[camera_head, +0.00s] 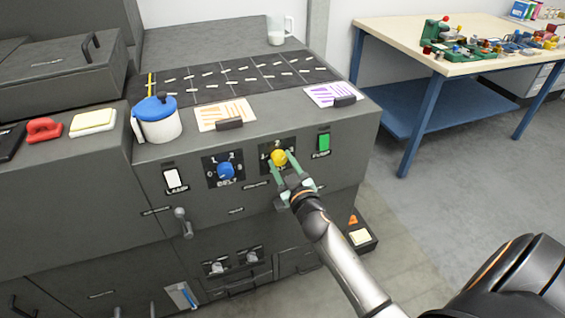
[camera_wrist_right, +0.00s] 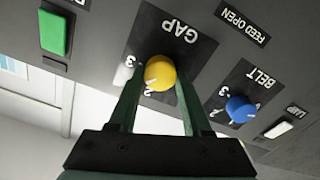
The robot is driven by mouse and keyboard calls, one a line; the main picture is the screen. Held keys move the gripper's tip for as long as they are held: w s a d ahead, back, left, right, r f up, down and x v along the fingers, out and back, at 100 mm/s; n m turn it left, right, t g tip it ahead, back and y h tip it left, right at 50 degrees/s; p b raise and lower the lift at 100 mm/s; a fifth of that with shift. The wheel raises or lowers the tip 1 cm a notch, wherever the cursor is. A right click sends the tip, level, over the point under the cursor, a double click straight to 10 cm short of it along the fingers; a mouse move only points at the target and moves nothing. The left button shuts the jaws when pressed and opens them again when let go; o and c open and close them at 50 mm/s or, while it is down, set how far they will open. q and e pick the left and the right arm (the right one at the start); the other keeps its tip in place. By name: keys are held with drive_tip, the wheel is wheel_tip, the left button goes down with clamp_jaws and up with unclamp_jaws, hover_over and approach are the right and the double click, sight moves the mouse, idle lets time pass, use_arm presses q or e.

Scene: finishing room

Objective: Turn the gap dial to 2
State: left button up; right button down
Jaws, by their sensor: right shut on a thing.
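The yellow gap dial (camera_head: 279,158) sits on its black plate on the front of the grey machine. In the right wrist view the dial (camera_wrist_right: 160,73) shows close up under the upside-down word GAP. A white mark on it points to the lower left, toward the figure 2 (camera_wrist_right: 148,93); a 3 stands farther left. My right gripper (camera_head: 280,161) has its green fingers on either side of the dial, shut on it. Its fingers also flank the dial in the right wrist view (camera_wrist_right: 159,75). My left gripper is not in view.
The blue belt dial (camera_head: 226,171) is left of the gap dial, and a green switch (camera_head: 324,142) is to its right. A white lamp switch (camera_head: 173,178) is farther left. A white jug with a blue lid (camera_head: 156,121) stands on the ledge above. A wooden-topped table (camera_head: 400,40) stands behind right.

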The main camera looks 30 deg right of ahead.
drive_tip(key=n, duration=0.4)
drive_tip(key=shift+n, duration=0.3)
drive_tip(key=shift+a+f+n, duration=0.1)
drive_tip(key=shift+n, duration=1.8)
drive_tip(key=shift+c, duration=1.7)
unclamp_jaws()
drive_tip(key=b+v, duration=0.1)
drive_tip(key=v, duration=1.1)
drive_tip(key=shift+s, duration=0.2)
